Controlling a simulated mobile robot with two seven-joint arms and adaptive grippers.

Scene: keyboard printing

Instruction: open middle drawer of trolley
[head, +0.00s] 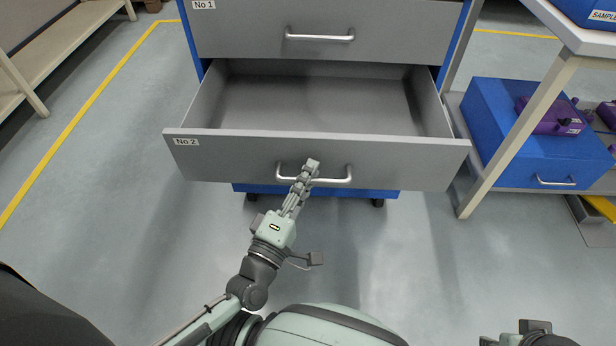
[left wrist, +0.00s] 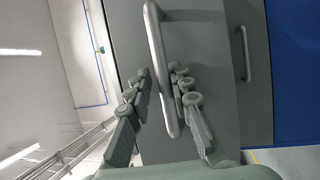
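The trolley's middle drawer (head: 400,159), labelled No 2, is pulled well out and its inside is empty. My left gripper (head: 309,172) is at the drawer's metal bar handle (head: 336,181). In the left wrist view, the handle (left wrist: 156,50) runs between the two fingers of my left gripper (left wrist: 160,72). The fingers are apart, and a narrow gap shows between the left finger and the bar. Contact on the other side is hard to tell. My right gripper is not clearly in view.
The top drawer (head: 240,35), labelled No 1, is shut above. A blue drawer box (head: 530,165) with purple devices stands at the right by a table leg (head: 520,135). A shelf (head: 60,50) stands at the far left. The floor (head: 120,230) left of the trolley is clear.

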